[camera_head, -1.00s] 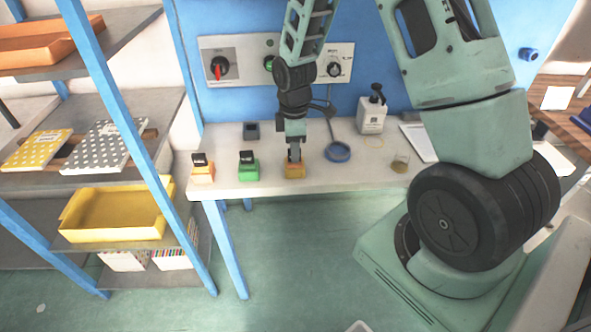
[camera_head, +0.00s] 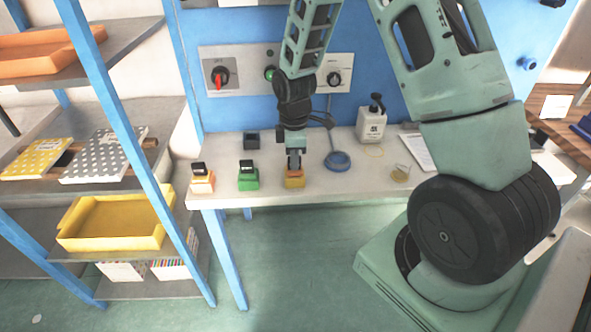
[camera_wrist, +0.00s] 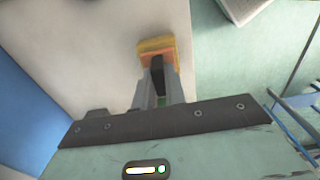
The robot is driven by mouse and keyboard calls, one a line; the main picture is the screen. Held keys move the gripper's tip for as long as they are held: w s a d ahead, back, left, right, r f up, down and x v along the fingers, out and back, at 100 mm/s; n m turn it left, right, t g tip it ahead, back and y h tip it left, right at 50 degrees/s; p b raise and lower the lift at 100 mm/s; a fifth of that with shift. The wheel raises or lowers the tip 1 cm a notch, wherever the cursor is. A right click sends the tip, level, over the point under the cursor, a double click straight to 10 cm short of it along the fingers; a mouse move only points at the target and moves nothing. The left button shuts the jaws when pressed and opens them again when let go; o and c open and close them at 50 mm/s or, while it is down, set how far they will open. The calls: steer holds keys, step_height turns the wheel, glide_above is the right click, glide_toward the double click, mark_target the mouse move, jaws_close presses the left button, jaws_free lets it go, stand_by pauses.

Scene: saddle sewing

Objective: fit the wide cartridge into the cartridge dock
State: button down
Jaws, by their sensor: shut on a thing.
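A small yellow-orange block (camera_head: 294,181), which I take for the wide cartridge, is at the front edge of the white table. My gripper (camera_head: 295,162) points straight down and is shut on its upper part. In the wrist view the block (camera_wrist: 156,47) shows at the tips of my gripper (camera_wrist: 158,75). Whether its underside touches the table is hard to tell. A dark square block (camera_head: 252,140) sits behind and to the left; it may be the cartridge dock, but I cannot tell for sure.
A green block (camera_head: 248,180) and an orange-and-white block (camera_head: 202,183), both black-topped, stand left of my gripper. A blue ring (camera_head: 338,161), a pump bottle (camera_head: 371,122) and a small glass (camera_head: 401,172) are to the right. The blue wall panel (camera_head: 240,105) rises behind the table (camera_head: 225,192).

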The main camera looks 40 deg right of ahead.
steer(key=shift+r+p, duration=1.45)
steer(key=shift+r, duration=0.3)
steer(key=shift+r, duration=0.2)
step_height(320, 180, up, 4)
steer(key=p, duration=0.3)
steer(key=shift+p, duration=0.4)
steer(key=shift+w, duration=0.1)
